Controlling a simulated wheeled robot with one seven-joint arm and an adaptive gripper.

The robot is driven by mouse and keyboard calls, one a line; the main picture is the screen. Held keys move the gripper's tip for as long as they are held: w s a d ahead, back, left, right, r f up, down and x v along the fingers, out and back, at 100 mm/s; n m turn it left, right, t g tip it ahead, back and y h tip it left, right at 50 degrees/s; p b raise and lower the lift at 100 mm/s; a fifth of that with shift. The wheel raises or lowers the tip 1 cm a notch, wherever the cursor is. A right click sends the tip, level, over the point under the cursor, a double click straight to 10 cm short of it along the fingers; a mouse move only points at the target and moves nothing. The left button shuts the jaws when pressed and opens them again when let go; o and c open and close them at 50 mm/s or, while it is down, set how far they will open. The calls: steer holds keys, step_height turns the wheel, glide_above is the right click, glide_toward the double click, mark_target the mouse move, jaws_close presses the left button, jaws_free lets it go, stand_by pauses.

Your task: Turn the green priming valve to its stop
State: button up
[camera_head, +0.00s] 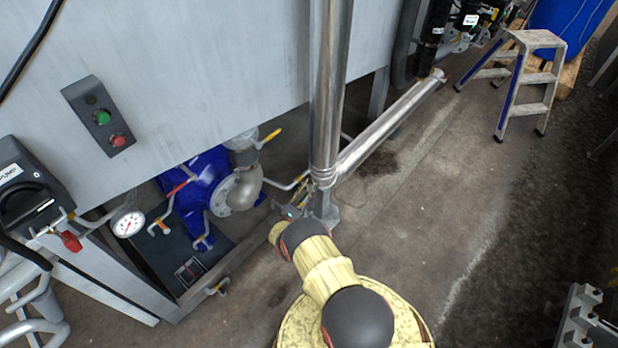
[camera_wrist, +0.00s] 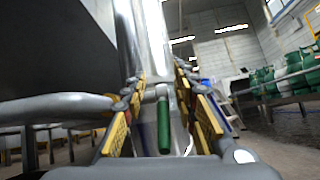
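The green valve handle (camera_wrist: 164,125) hangs roughly upright in front of a shiny steel pipe (camera_wrist: 150,50) in the wrist view. My gripper (camera_wrist: 160,92) is open, with one yellow-padded finger on each side of the handle. Gaps show between the handle and both pads. In the head view my gripper (camera_head: 294,211) is low beside the foot of the vertical steel pipe (camera_head: 330,90). The handle cannot be made out clearly there, as my arm and gripper crowd that spot.
A steel pipe (camera_head: 390,130) runs back along the floor. A blue pump (camera_head: 203,180) with a gauge (camera_head: 128,222) and other valve handles stands left, under a grey panel (camera_head: 180,70). A step stool (camera_head: 527,75) stands back right. The floor right of my arm is open.

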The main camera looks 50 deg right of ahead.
mark_target(309, 188)
steer(key=shift+r, duration=4.2)
steer(key=shift+c, duration=0.6)
